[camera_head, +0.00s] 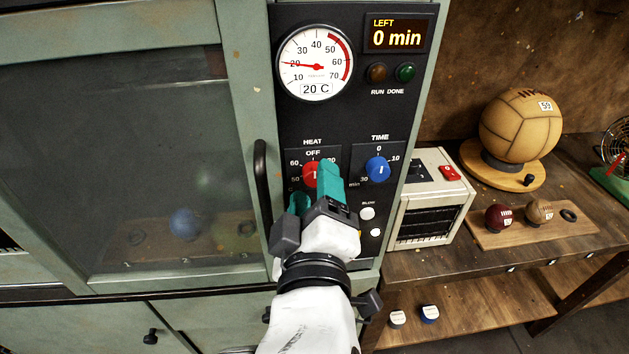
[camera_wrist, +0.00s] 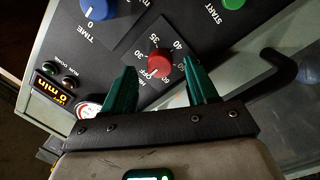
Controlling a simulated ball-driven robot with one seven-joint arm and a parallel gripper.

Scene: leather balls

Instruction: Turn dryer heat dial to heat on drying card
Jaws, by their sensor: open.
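The red heat dial (camera_head: 309,175) is on the dryer's black control panel (camera_head: 352,112), under the labels HEAT and OFF. It also shows in the wrist view (camera_wrist: 159,66), with numbers around it. My gripper (camera_head: 313,184) is open at the dial; in the wrist view its teal fingers (camera_wrist: 161,68) stand on either side of the dial, with gaps visible. One finger partly covers the dial in the head view. The dial's exact setting is hard to read. The round gauge (camera_head: 315,64) reads 20 C. I see no drying card that I can identify.
The blue time dial (camera_head: 377,169) is just right of my gripper, with white buttons (camera_head: 367,213) below. The dryer door's black handle (camera_head: 262,185) is close on the left. A cream heater box (camera_head: 424,197) and a bench with leather balls (camera_head: 521,125) stand right.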

